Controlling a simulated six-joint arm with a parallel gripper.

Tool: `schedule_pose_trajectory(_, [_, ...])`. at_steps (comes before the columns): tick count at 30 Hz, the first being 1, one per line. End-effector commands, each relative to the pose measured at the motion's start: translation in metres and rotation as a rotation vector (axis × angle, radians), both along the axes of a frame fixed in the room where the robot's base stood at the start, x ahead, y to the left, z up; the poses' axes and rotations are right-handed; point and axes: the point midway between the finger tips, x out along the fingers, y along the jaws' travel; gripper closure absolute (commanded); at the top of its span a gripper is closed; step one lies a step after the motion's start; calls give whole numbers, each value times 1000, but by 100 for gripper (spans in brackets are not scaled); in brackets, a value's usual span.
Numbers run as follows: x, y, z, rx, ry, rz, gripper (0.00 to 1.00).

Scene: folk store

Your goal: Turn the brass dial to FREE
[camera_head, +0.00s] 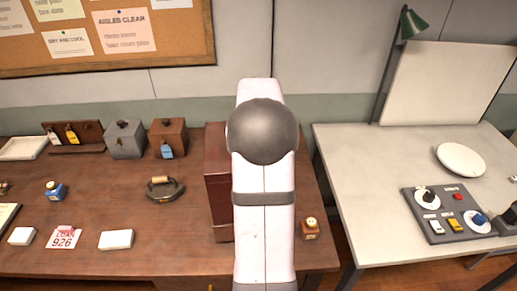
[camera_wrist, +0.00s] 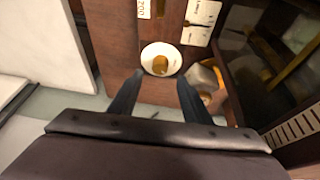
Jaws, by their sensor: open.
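In the wrist view, the brass dial (camera_wrist: 160,64) is a small brass knob on a round white plate, set in a dark wooden face. My gripper (camera_wrist: 157,92) is open, with its two dark fingers pointing toward the dial, one to each side and a little below it in the picture. Nothing is between the fingertips, and I cannot tell whether they touch the face. A white card (camera_wrist: 203,22) with small print is beside the dial; I cannot read FREE on it. In the head view my arm covers the dial and gripper; part of a reddish-brown wooden cabinet (camera_head: 216,180) shows beside it.
A pale table (camera_head: 350,150) at right carries a control panel (camera_head: 450,213) and a white plate (camera_head: 460,159).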

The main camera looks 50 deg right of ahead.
Motion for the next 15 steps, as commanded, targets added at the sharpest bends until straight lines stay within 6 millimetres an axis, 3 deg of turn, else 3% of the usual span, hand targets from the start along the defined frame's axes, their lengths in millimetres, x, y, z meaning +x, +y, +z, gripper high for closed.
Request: schedule_pose_trajectory(15, [-3,3,8,5,-2,-7,57])
